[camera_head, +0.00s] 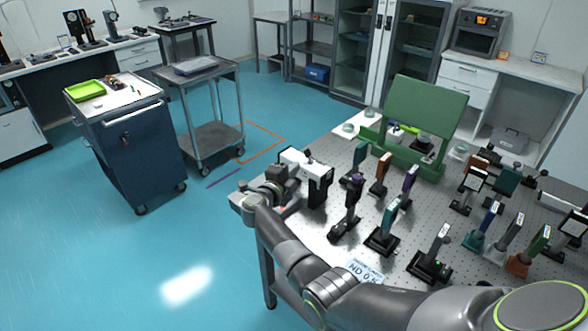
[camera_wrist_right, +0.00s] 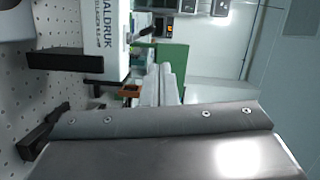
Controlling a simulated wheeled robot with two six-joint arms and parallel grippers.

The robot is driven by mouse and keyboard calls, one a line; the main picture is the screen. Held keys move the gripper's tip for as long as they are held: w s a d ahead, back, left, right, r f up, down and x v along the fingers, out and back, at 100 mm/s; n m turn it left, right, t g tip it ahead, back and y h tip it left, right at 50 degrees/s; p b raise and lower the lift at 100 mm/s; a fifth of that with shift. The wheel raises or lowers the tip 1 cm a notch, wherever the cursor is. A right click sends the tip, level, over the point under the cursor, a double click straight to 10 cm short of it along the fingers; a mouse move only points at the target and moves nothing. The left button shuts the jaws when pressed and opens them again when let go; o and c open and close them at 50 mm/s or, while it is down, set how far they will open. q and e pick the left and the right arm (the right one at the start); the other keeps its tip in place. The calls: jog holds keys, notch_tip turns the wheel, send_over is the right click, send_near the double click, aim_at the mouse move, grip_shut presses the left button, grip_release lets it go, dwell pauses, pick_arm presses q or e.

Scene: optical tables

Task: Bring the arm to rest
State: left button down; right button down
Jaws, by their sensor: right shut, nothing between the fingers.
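My right arm (camera_head: 290,252) reaches in from the lower right and bends over the near left edge of the perforated optical table (camera_head: 325,235). My right gripper (camera_head: 283,190) is at its far end, low over the left edge of the table. It is shut and empty. A white box with black parts (camera_head: 318,171) is right beside it; I cannot tell whether they touch. The box shows in the right wrist view (camera_wrist_right: 106,38) with dark lettering. My left arm and gripper are not in view.
Several mounted optics, such as a teal one (camera_head: 388,215), stand right of the arm. A green frame (camera_head: 425,110) stands at the table's back. A blue cabinet (camera_head: 135,150) and grey cart (camera_head: 215,140) stand left. The blue floor (camera_head: 150,255) is clear at lower left.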

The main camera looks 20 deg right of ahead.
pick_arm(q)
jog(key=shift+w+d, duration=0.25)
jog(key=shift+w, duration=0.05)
